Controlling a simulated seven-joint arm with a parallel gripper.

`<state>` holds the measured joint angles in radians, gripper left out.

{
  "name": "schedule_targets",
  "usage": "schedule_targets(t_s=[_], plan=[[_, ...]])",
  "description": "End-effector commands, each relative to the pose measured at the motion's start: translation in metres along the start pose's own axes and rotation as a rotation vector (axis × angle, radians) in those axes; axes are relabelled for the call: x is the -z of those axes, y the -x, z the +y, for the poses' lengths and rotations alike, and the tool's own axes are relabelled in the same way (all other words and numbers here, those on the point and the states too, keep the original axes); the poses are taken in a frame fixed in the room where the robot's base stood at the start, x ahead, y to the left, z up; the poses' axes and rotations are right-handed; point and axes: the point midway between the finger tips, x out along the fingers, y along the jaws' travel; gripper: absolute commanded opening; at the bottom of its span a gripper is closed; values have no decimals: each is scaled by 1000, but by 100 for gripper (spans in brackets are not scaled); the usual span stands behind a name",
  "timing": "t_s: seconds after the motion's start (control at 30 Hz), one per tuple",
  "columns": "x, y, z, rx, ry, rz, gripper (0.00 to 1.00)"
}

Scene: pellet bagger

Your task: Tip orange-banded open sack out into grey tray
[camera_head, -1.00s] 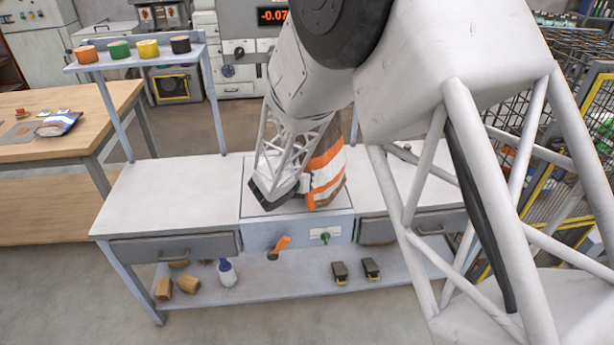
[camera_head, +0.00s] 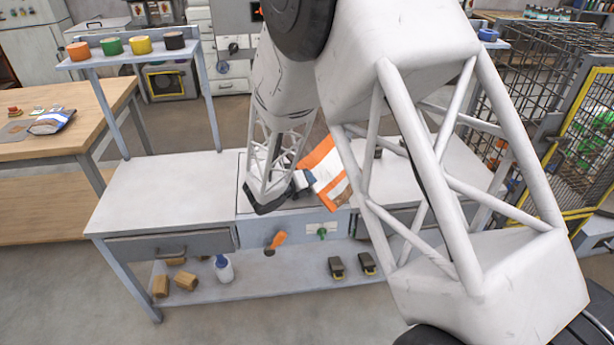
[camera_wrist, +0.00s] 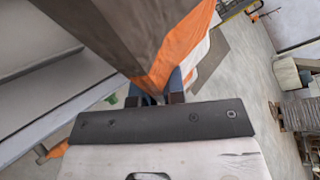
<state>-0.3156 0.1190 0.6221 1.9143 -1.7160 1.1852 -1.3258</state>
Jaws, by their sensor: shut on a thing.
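The orange-banded sack (camera_head: 326,175) is white with orange bands and a brown patch at its lower end. It is tilted in the head view, above the front of the grey workbench. My gripper (camera_head: 302,183) is shut on the sack at its left side. In the wrist view the sack (camera_wrist: 200,42) shows orange and white beyond my gripper (camera_wrist: 154,98), partly hidden by a dark brown shape close to the camera. The sack's mouth and what is inside it cannot be made out. I cannot pick out a grey tray; my arm hides part of the bench.
The grey workbench (camera_head: 165,195) is clear on its left. Its shelf holds a white bottle (camera_head: 223,268), small brown blocks (camera_head: 186,281) and two dark pedals (camera_head: 337,267). A wooden table (camera_head: 95,130) bears another sack (camera_head: 52,121). A wire cage (camera_head: 590,130) stands right.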

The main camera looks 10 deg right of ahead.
Motion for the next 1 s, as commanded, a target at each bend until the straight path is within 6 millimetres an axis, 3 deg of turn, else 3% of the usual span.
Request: schedule_targets(t_s=[0.2,1.0], plan=[[8,-4,-1,72,172,0,0],[19,-8,45,282,679,-1,0]])
